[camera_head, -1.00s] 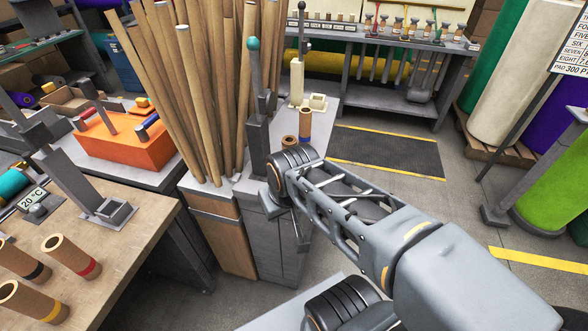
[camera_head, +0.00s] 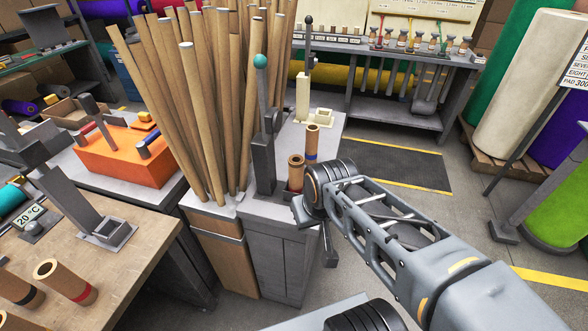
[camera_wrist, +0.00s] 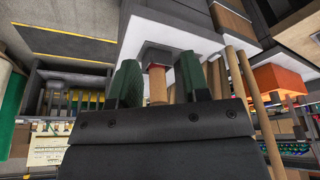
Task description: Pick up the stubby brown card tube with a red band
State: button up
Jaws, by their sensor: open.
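A stubby brown card tube (camera_head: 296,170) stands on the grey cabinet top, just beyond my wrist in the head view. A little red shows low on it, and its foot is partly hidden by my arm. In the wrist view a brown tube (camera_wrist: 158,88) with a thin reddish band appears between the two dark green fingers of my gripper (camera_wrist: 157,68). The fingers are apart, with gaps on both sides of the tube. In the head view my fingertips are hard to make out.
A brown tube with a blue band (camera_head: 312,143) stands close behind. A grey post with a teal knob (camera_head: 260,62) and a bundle of long poles (camera_head: 190,110) rise to the left. Another red-banded tube (camera_head: 67,283) stands on the wooden bench (camera_head: 135,250).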

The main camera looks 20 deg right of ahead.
aim_at(296, 160)
jog(key=z, duration=0.2)
jog(key=k, duration=0.45)
jog(key=u, duration=1.55)
jog(key=i, duration=1.15)
jog(key=z, duration=2.1)
